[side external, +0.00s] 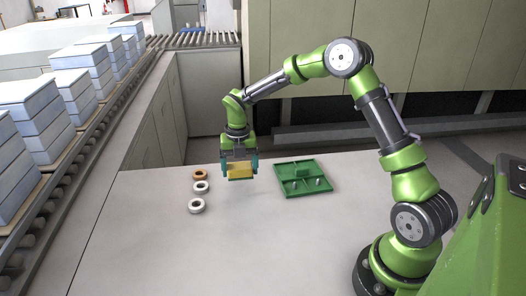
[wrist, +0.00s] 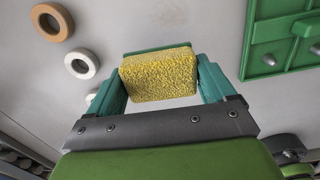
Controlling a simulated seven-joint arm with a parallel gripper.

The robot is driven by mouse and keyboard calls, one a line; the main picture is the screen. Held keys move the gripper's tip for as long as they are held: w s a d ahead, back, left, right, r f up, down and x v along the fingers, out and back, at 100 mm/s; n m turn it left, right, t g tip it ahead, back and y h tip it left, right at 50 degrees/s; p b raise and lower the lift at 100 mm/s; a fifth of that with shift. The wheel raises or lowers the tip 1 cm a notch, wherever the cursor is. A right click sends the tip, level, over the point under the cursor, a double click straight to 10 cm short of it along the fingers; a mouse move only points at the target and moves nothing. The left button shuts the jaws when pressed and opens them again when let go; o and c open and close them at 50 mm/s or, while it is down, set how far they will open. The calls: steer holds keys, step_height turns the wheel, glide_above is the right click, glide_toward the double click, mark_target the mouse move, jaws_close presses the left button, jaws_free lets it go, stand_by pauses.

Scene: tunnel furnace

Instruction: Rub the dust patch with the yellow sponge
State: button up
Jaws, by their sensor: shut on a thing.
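The yellow sponge (side external: 241,171) is a rectangular block held between the two teal fingers of my gripper (side external: 239,172). In the wrist view my gripper (wrist: 160,76) is shut on the sponge (wrist: 158,74), one finger at each end. The sponge appears to be held above the pale worktop (side external: 190,245), but the exact gap cannot be told.
A brown ring (side external: 200,175) and two white rings (side external: 201,188) (side external: 196,206) lie left of the gripper. A green tray (side external: 290,187) with small metal pegs lies to the right. The front worktop is clear. A roller conveyor with stacked blocks (side external: 30,108) runs along the left.

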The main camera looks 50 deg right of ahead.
mark_target(240, 182)
step_height(240, 182, down, 3)
steer(key=shift+f, duration=0.15)
steer(key=shift+s+d+f, duration=0.35)
steer(key=shift+f, duration=0.25)
steer(key=shift+s+d, duration=1.05)
steer(key=shift+s, duration=0.05)
steer(key=shift+w+d, duration=0.75)
steer(key=shift+w+a, duration=1.05)
steer(key=shift+a, duration=0.2)
steer(key=shift+w+f, duration=0.1)
steer(key=shift+w, duration=0.45)
steer(key=shift+w+d, duration=0.25)
steer(key=shift+d, duration=0.35)
steer(key=shift+s+d, duration=1.35)
steer(key=shift+s, duration=0.05)
step_height(240, 182, up, 8)
steer(key=shift+a, duration=0.15)
steer(key=shift+w, duration=0.1)
